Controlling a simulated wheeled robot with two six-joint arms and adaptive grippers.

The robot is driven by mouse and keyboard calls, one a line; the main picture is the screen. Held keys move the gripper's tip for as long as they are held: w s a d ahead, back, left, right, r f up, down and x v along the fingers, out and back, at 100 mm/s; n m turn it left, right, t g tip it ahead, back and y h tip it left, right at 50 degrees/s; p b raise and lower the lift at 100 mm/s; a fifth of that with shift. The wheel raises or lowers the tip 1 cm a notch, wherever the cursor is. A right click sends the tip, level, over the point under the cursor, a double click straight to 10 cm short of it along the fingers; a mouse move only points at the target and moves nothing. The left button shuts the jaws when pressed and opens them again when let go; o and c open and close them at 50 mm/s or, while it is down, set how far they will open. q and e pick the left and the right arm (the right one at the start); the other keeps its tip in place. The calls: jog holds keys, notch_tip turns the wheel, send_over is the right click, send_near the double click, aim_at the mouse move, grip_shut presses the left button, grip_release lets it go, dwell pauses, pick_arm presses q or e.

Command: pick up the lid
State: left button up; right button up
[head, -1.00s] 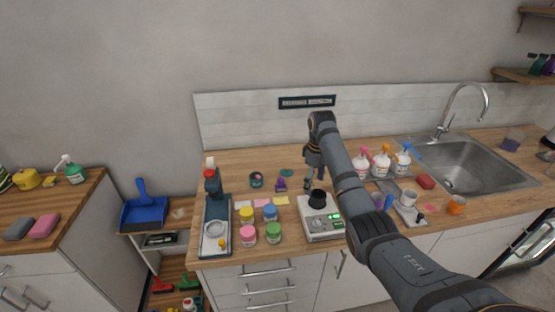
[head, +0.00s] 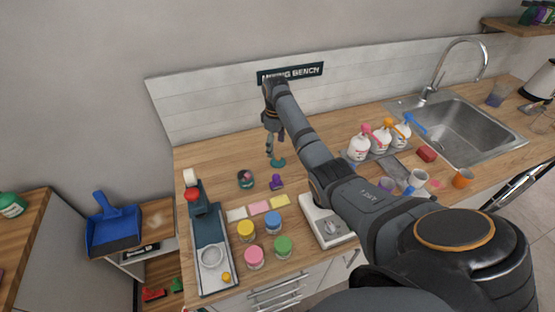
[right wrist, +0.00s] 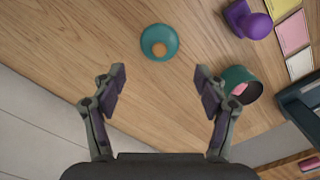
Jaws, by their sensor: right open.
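A round teal lid (head: 278,163) with an orange middle lies on the wooden counter, close beside my right gripper. It also shows in the right wrist view (right wrist: 164,34), just beyond the fingertips and centred between them. My right gripper (head: 270,150) hangs over the back of the counter; in the right wrist view (right wrist: 160,78) its fingers are wide apart with nothing between them. A teal open jar (head: 246,180), with something pink in it, lies left of and nearer than the lid; the right wrist view also shows this jar (right wrist: 248,98). My left gripper is out of view.
A purple knobbed object (head: 276,182) stands near the lid. Coloured note pads (head: 258,208) and jars with yellow, blue, pink and green lids (head: 272,222) are in front. White spray bottles (head: 381,140) stand right. The back wall (head: 200,110) is close behind.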

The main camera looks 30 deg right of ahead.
aim_at(278, 158)
jog(key=shift+w+f+p, duration=0.1)
jog(key=shift+f+p, duration=0.2)
jog(key=shift+f, duration=0.45)
jog(key=shift+s+d+f+p, duration=0.1)
jog(key=shift+s+f+p, duration=0.25)
jog(key=shift+f, duration=0.3)
jog(key=shift+s+d+f+p, duration=0.1)
jog(key=shift+s+f+p, duration=0.1)
jog(key=shift+f+p, duration=0.3)
notch_tip(278, 158, down, 2)
jog(key=shift+w+f, duration=0.1)
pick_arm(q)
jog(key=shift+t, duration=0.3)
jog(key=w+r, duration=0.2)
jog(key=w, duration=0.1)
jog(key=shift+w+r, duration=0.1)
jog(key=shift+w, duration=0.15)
pick_arm(e)
jog(key=c, duration=1.1)
